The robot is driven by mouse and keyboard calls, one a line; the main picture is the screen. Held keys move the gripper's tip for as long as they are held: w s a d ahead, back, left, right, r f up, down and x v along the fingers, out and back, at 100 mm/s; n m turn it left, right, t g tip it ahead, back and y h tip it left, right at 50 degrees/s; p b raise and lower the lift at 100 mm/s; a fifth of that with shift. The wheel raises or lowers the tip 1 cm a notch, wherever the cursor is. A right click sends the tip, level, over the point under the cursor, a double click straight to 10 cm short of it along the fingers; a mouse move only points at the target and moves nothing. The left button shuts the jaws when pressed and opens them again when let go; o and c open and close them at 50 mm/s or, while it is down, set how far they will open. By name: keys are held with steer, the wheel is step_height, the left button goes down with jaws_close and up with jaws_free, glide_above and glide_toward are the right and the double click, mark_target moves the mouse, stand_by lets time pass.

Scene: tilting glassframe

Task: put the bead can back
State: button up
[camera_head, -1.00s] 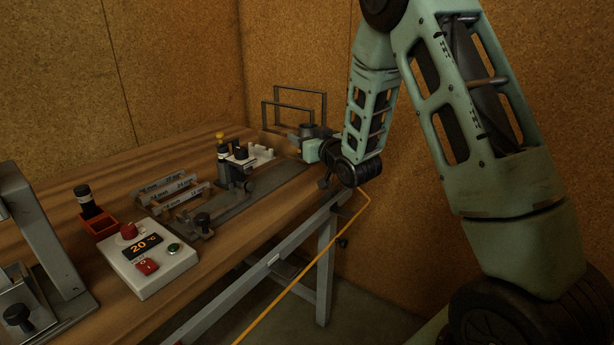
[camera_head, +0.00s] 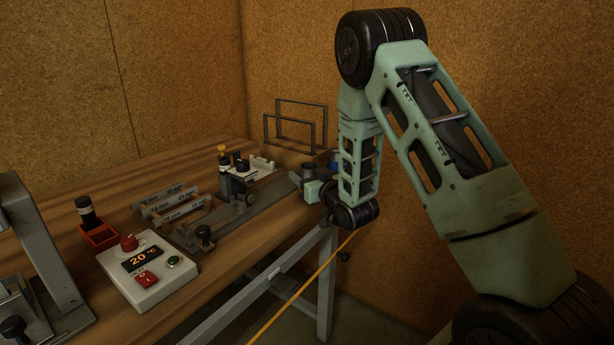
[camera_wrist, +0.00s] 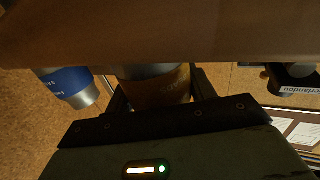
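The bead can is the grey can with a brownish label, its print not readable; it is between my fingers in the wrist view (camera_wrist: 158,86). My gripper (camera_wrist: 160,92) has a finger on each side of it and looks shut on it. In the head view my gripper (camera_head: 304,181) is at the right edge of the bench, with the can's grey end (camera_head: 308,169) just above it. The can's lower part is hidden there. I cannot tell whether it touches a surface.
A blue-labelled can (camera_wrist: 68,84) stands close beside the held can. A wooden tray (camera_head: 287,156) and wire frames (camera_head: 296,122) are at the bench's far end. A clamp fixture (camera_head: 237,180), slotted rails (camera_head: 170,203) and a control box (camera_head: 147,270) occupy the bench.

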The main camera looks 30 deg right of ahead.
steer(key=shift+o, duration=1.4)
steer(key=shift+r, duration=0.2)
steer(key=s+p, duration=0.4)
steer(key=s, duration=0.8)
steer(key=shift+a, duration=0.25)
